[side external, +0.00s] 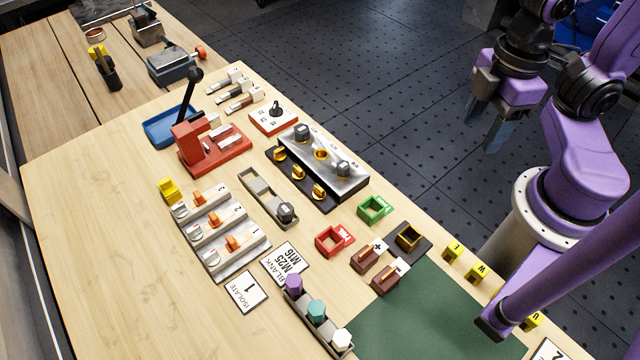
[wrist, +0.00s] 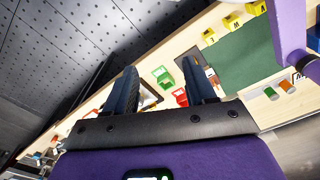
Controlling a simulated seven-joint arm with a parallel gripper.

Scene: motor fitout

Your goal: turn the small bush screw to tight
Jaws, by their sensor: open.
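The small bush screw cannot be told apart for sure. A silver metal block (side external: 357,182) in the middle of the bench carries dark round fittings and a brass-coloured one. Brass-coloured knobs (side external: 319,191) sit on a black strip along its near side. A grey holder (side external: 257,187) beside it bears a dark knobbed piece (side external: 286,213). My gripper (side external: 482,130) is open and empty, in the air beyond the bench edge, right of the block and apart from everything. Its two fingers (wrist: 160,72) also show spread in the wrist view.
Red (side external: 329,241) and green (side external: 374,209) square trays, a switch row (side external: 222,238), a red lever press (side external: 215,150) and a rail of coloured hex pieces (side external: 317,312) crowd the bench. A green mat (side external: 430,318) is bare. The bench's left side is clear.

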